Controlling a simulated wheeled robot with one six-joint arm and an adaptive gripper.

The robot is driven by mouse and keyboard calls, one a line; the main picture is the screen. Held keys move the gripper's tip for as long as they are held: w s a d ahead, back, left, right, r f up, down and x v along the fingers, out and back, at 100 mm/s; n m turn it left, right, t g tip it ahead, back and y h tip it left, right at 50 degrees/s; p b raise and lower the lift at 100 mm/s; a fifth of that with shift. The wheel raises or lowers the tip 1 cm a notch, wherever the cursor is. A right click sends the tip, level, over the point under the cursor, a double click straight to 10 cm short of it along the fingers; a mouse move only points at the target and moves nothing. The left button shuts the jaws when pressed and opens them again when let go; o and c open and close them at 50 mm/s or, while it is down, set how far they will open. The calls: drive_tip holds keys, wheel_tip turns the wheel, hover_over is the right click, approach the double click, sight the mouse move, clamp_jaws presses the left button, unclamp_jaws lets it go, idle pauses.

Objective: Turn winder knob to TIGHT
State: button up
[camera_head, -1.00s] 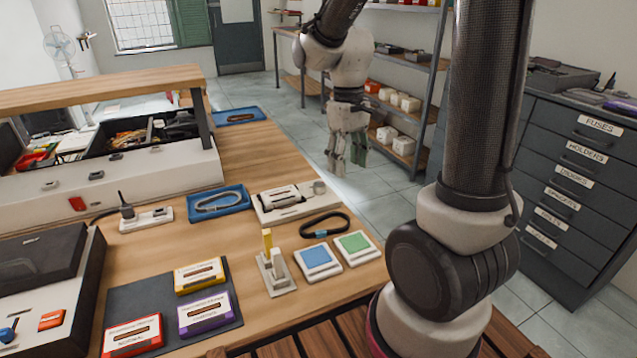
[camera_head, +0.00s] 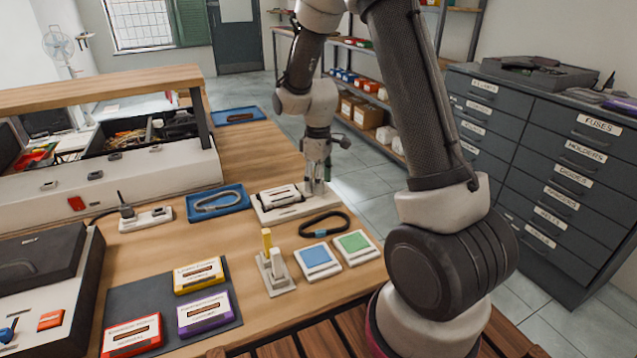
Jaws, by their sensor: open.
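The winder (camera_head: 288,213) is a flat white unit on the wooden bench, with a dark and white cassette-like piece (camera_head: 279,198) on top. Its round knob, at the right end, is largely hidden behind my fingers in this view. My gripper (camera_head: 317,188) points straight down at that right end, with its fingers apart around or just above the knob. I cannot tell whether the fingers touch it. Any TIGHT marking is too small to read.
A black strap loop (camera_head: 324,226) lies just in front of the winder. A blue tray (camera_head: 220,212) with a grey cable is to its left. Blue (camera_head: 317,259) and green (camera_head: 354,245) pads and a small lever stand (camera_head: 275,276) are nearer. Drawer cabinets (camera_head: 540,140) stand right.

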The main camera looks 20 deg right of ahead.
drive_tip(key=shift+f, duration=0.45)
drive_tip(key=c, duration=1)
drive_tip(key=shift+c, duration=0.2)
